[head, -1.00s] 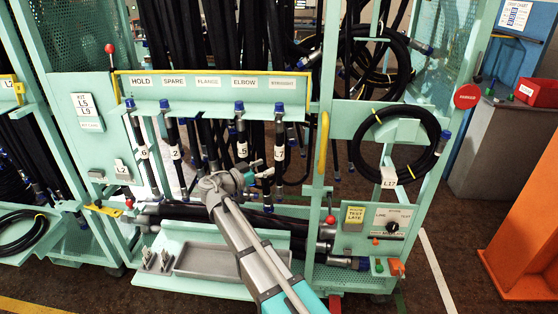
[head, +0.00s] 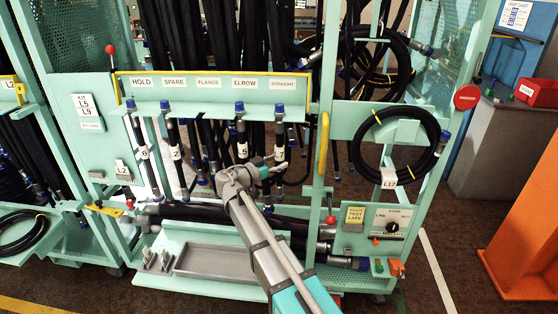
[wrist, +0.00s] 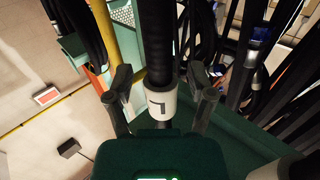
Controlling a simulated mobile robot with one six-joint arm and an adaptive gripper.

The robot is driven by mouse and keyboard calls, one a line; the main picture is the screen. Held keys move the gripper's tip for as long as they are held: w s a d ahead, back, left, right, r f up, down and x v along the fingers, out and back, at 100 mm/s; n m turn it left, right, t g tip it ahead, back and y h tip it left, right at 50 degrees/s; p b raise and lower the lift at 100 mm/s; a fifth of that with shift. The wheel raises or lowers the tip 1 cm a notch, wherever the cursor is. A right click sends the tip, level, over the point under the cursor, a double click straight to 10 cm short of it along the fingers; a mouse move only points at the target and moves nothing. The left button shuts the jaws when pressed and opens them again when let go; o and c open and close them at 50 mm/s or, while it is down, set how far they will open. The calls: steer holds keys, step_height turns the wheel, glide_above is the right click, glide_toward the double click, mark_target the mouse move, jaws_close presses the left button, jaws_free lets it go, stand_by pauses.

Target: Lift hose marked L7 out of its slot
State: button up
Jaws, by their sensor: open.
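A black hose (head: 280,133) with a blue cap and a white tag hangs in the slot under the STRAIGHT label. My gripper (head: 276,168) is at this hose, around its tag height. In the wrist view the hose (wrist: 158,45) runs between my two open fingers (wrist: 162,98), with a gap showing on both sides. Its white tag (wrist: 163,104) sits between the fingers and shows one dark mark like an L or a 7; the full marking cannot be read.
A yellow handle (head: 323,143) stands close on the right. A grey tray (head: 215,262) lies below. A coiled hose (head: 372,160) hangs further right.

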steer(key=shift+w+d, duration=0.4)
jaws_close()
stand_by(0.4)
